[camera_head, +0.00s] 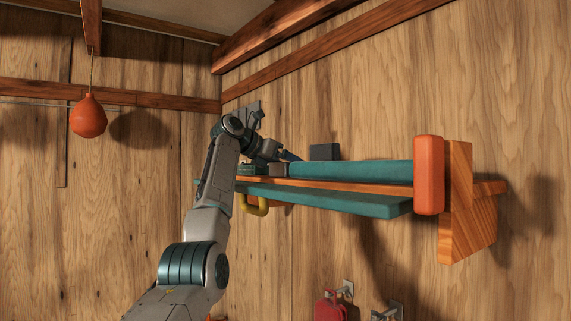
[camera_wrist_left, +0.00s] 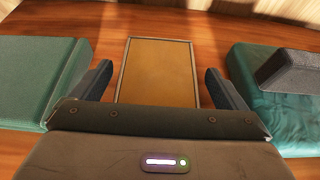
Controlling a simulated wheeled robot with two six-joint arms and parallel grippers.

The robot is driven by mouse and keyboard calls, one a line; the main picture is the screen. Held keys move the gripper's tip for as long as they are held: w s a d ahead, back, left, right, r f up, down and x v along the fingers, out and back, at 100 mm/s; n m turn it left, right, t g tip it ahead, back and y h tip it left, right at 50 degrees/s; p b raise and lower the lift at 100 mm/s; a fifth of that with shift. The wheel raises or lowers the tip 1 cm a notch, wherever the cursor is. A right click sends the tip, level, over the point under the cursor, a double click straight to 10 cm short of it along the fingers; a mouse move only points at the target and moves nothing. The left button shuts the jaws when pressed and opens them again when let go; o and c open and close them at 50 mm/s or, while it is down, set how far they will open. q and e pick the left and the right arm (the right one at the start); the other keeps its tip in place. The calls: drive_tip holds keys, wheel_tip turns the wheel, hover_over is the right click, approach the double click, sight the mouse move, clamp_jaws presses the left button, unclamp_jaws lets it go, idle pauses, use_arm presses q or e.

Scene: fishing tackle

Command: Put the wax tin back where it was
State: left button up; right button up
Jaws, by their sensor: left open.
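A flat rectangular tin with a tan top and thin grey rim, which looks like the wax tin (camera_wrist_left: 158,70), lies on the wooden shelf in the left wrist view. In the head view it appears as a small grey-brown block (camera_head: 279,170). My left gripper (camera_wrist_left: 158,76) is open, with one finger on each side of the tin's near end and a gap on both sides. In the head view my left gripper (camera_head: 288,155) is at the shelf, just above the tin. Its exact height over the tin is unclear. My right gripper is in neither view.
An orange block (camera_head: 429,175) stands at the shelf's (camera_head: 385,188) right end. A yellow handle (camera_head: 262,207) hangs below.

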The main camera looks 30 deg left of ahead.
use_arm(q)
drive_tip(key=b+v, duration=0.2)
drive_tip(key=shift+s+a+f, duration=0.1)
drive_tip(key=shift+s+a, duration=0.15)
drive_tip(key=b+v, duration=0.3)
drive_tip(key=v, duration=0.6)
drive_tip(key=shift+r+b, duration=0.3)
drive_tip(key=shift+s, duration=0.1)
